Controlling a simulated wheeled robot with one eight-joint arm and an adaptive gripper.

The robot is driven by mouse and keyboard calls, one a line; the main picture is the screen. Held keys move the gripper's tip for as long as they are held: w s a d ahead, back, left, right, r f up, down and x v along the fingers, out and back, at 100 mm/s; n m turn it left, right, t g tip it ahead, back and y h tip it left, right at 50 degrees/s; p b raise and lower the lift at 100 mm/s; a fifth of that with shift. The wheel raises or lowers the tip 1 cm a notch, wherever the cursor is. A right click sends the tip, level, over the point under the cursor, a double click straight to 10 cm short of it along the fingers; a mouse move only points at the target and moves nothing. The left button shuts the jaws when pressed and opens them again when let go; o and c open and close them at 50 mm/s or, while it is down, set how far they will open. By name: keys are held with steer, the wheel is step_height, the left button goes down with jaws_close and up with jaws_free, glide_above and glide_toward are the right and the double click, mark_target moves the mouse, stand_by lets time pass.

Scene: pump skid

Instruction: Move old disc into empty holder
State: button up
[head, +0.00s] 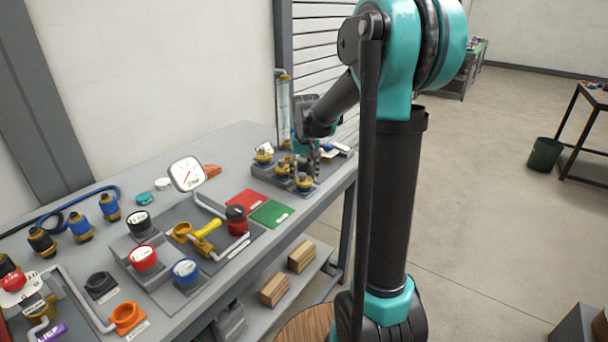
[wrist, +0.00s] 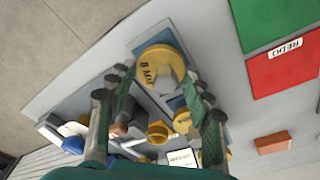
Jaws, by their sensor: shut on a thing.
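My gripper (wrist: 162,80) is over the grey stepped block (head: 262,183) at the far right end of the bench. In the wrist view its two fingers are spread on either side of a brass-yellow round disc (wrist: 158,66) with dark lettering, and are shut on it. In the head view, a brass piece (head: 304,183) shows right below the fingers. Other brass fittings (head: 263,157) sit on the same block. Which holder is empty cannot be told, as the gripper hides part of the block.
A red mat (head: 245,203) and a green mat (head: 272,213) lie in front of the block. A clear upright tube (head: 285,105) stands behind it. Wooden blocks (head: 301,256) lie on the lower shelf.

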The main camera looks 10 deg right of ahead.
steer(key=o, duration=1.4)
steer(key=shift+c, duration=0.2)
step_height(320, 180, up, 12)
steer(key=s, duration=0.1)
steer(key=shift+s, duration=0.4)
steer(key=shift+f, duration=0.1)
steer(key=s+d+f+t, duration=0.1)
steer(key=s+d+f, duration=0.1)
steer(key=s+f, duration=0.8)
steer(key=s+d+f+t, duration=0.1)
steer(key=s+d+f, duration=0.1)
steer(key=s+f, duration=0.9)
steer(key=s, duration=0.3)
